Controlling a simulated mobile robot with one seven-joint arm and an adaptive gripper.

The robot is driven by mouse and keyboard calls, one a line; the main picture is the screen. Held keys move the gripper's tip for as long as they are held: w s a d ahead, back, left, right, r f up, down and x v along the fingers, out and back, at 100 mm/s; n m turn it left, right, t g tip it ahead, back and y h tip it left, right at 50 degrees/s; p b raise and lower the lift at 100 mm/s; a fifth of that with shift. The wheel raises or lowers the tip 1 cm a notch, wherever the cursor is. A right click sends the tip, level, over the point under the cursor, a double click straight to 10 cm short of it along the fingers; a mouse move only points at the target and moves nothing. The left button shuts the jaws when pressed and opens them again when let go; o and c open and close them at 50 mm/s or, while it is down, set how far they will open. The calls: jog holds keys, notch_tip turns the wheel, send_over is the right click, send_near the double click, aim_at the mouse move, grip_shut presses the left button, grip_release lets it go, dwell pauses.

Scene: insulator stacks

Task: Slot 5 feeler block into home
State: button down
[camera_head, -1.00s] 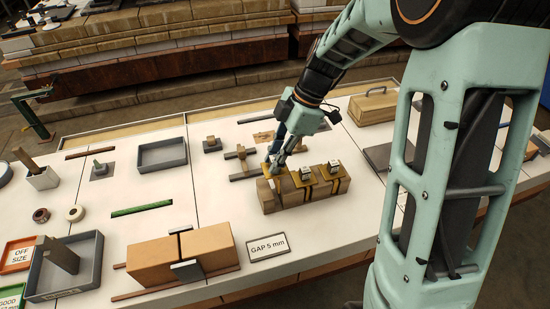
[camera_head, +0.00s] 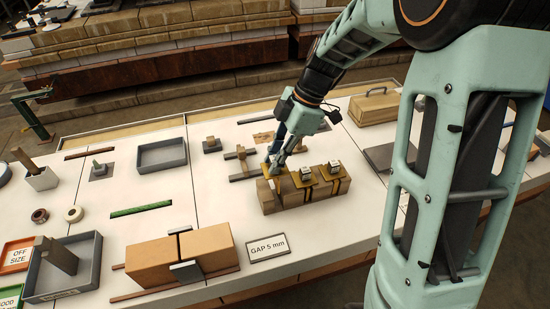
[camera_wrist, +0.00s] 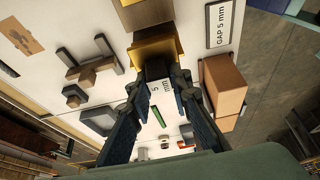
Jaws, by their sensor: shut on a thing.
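My gripper (camera_head: 271,168) is shut on the 5 mm feeler block at the left end of the wooden home rack (camera_head: 290,203). In the wrist view the dark block (camera_wrist: 156,72) sits between my fingertips (camera_wrist: 158,78), with its white "5 mm" label facing the camera. A brass plate (camera_wrist: 155,48) lies right by the block. In the head view my fingers mostly hide the block, so I cannot tell how deep it sits. Two other labelled feeler blocks (camera_head: 307,173) (camera_head: 334,167) stand on brass plates to the right on the rack.
A "GAP 5 mm" sign (camera_head: 269,247) lies in front of the rack. Tan blocks with a gap (camera_head: 150,263) stand front left.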

aim_at(275, 177)
jog(key=shift+f+b, duration=0.2)
jog(key=shift+b, duration=0.15)
dwell(0.3)
jog(key=shift+f+b, duration=0.3)
jog(key=shift+f+b, duration=2.65)
jog(key=shift+f, duration=0.35)
jog(key=c, duration=1.7)
grip_release()
jog(key=shift+r, duration=0.15)
jog(key=v, duration=1.2)
